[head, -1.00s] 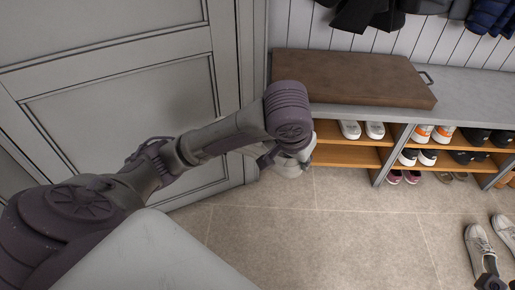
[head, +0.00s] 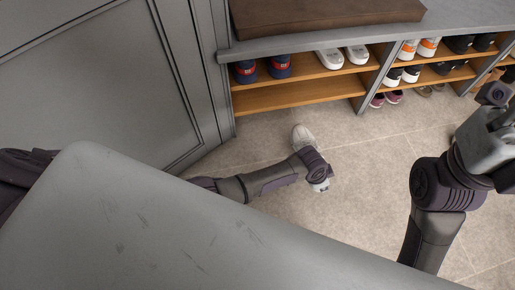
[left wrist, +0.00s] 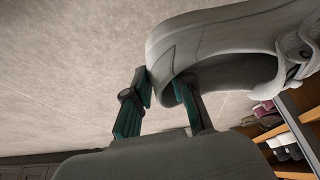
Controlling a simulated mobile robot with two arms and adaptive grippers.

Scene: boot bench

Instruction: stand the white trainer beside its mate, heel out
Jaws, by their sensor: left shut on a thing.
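The white trainer (head: 302,136) hangs over the floor in front of the bench, just beyond my left wrist in the head view. Its rear half fills the upper right of the left wrist view (left wrist: 215,40), with laces at the right edge. My left gripper (left wrist: 163,90) is shut on the heel wall, one finger outside and one in the shoe's opening. In the head view my wrist hides the fingers.
The bench (head: 300,42) has wooden shelves. Dark blue shoes (head: 262,69) stand left of the white pair. The lower left shelf (head: 285,97) is bare. Other shoes fill the compartments to the right, and pink shoes (head: 386,98) sit beneath. A grey cabinet (head: 110,75) borders the left.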

